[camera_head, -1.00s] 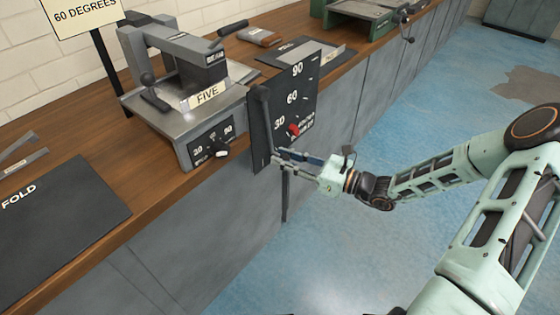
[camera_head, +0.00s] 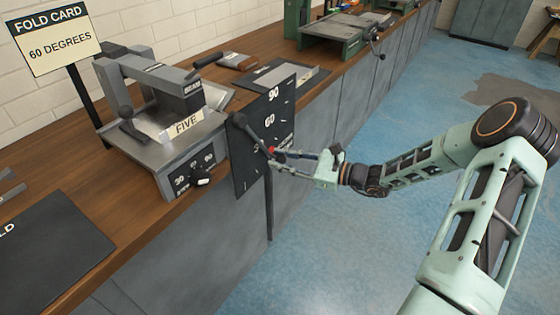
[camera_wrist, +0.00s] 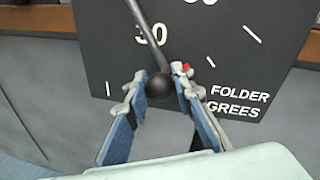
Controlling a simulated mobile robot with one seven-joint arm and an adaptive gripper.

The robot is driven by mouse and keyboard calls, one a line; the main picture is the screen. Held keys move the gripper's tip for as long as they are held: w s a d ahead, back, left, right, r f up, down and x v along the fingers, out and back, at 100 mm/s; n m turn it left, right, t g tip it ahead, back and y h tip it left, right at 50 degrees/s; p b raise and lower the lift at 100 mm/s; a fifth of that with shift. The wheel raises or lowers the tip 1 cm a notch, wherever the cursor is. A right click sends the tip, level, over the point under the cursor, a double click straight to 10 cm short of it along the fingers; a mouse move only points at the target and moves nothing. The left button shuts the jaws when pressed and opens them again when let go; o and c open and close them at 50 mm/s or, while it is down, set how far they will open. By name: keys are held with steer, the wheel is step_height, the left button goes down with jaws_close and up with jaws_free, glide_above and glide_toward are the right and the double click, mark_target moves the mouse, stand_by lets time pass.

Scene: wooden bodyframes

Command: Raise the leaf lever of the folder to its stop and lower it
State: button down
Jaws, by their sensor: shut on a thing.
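The leaf lever (camera_head: 254,136) is a dark rod on the front of the black angle dial (camera_head: 247,178). It slants down and to the right, and its black ball end (camera_wrist: 159,87) sits between the fingers in the wrist view. My gripper (camera_head: 275,157) is shut on that ball end. The dial bears the marks 30, 60 and 90. A small red piece (camera_wrist: 187,66) shows close beside the right finger; whether they touch I cannot tell. The grey folder (camera_head: 165,150) stands on the bench behind the dial, with a block marked FIVE on it.
A fold card (camera_head: 55,42) reading 60 DEGREES stands at the back left. A black mat (camera_head: 45,255) lies on the wooden bench at front left. A green machine (camera_head: 335,38) stands farther along the bench. The blue floor (camera_head: 400,230) beside the cabinets is clear.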

steer(key=shift+w+d, duration=0.1)
steer(key=c, duration=1.7)
jaws_free()
steer(key=shift+o, duration=0.2)
steer(key=v, duration=1.2)
